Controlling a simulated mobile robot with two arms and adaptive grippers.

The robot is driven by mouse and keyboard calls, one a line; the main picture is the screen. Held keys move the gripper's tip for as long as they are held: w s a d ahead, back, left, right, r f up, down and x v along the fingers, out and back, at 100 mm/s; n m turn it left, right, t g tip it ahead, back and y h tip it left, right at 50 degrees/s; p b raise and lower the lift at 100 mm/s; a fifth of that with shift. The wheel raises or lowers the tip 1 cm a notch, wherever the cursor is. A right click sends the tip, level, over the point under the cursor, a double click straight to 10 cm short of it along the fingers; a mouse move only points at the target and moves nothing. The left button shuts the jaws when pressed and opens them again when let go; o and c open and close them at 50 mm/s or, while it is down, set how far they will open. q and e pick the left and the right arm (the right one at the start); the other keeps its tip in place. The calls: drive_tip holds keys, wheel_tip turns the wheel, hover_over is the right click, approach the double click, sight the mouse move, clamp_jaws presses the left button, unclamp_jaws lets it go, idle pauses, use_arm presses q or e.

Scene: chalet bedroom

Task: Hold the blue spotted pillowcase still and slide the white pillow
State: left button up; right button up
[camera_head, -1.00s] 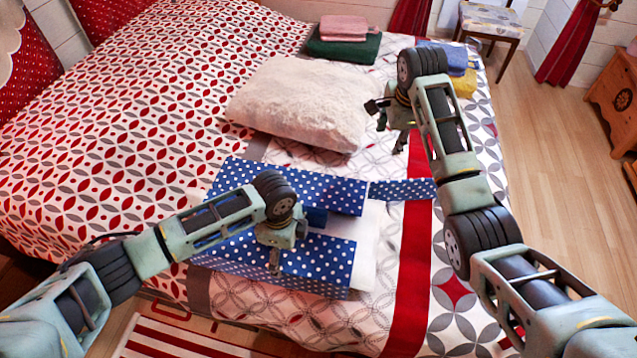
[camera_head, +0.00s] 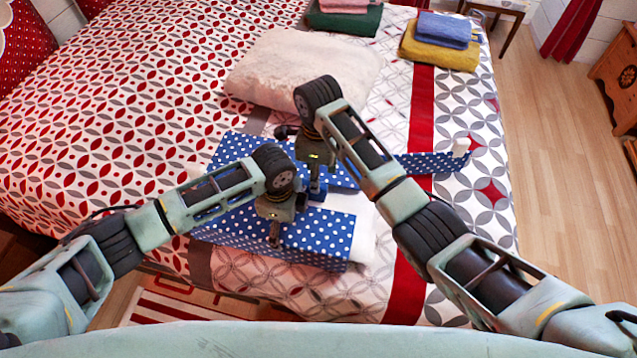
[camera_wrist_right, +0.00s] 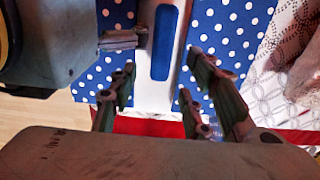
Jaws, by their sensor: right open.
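The blue spotted pillowcase (camera_head: 265,250) lies on the near part of the bed, with white fabric (camera_head: 362,225) showing between and beyond its spotted parts. A cream-white fluffy pillow (camera_head: 290,65) lies flat behind it, apart from it. My left gripper (camera_head: 274,235) points down at the middle of the pillowcase; its fingertips are too unclear to judge. My right gripper (camera_head: 312,185) is close beside it, over the pillowcase. In the right wrist view its open fingers (camera_wrist_right: 160,88) face a white strip with a plain blue patch (camera_wrist_right: 165,42) between spotted areas. Nothing is between them.
Folded blue (camera_head: 445,30) and yellow (camera_head: 438,53) towels and a green one (camera_head: 345,20) lie at the back. Wooden floor (camera_head: 545,190) is clear at right.

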wheel_tip(320, 180, down, 6)
drive_tip(key=shift+r, duration=0.1)
idle(0.4)
clamp_jaws()
idle(0.3)
